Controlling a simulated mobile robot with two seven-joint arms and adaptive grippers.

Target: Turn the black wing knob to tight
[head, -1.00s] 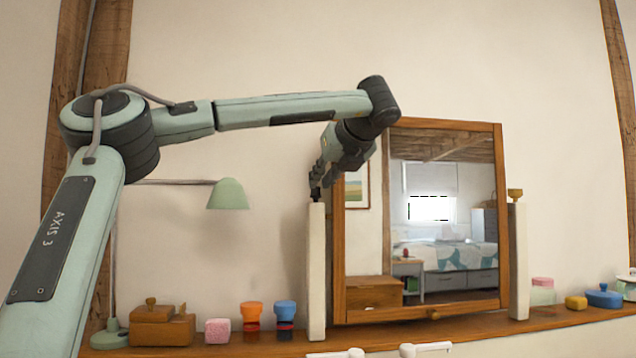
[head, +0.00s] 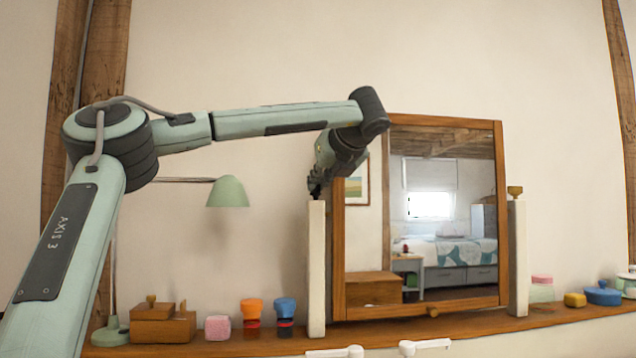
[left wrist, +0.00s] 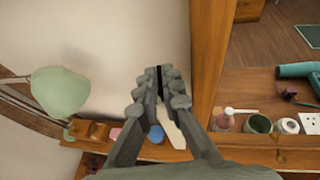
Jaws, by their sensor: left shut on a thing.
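The black wing knob (left wrist: 160,78) shows as a narrow dark piece between my left gripper's fingertips in the left wrist view. In the head view the fingers hide it at the top of the cream left post (head: 316,270). My left gripper (head: 316,189) comes down on that post top from above, and its jaws are shut on the knob. The same gripper (left wrist: 161,88) fills the middle of the left wrist view. The wood-framed mirror (head: 338,270) stands just right of the post. Which way the knob's wings point is hard to tell. My right gripper is not in view.
A right post with a wooden knob (head: 515,191) stands beyond the mirror. A green lamp (head: 228,192), a wooden box (head: 163,326), a pink block (head: 217,328) and orange and blue-topped items (head: 285,308) are left of the left post. The wall above is clear.

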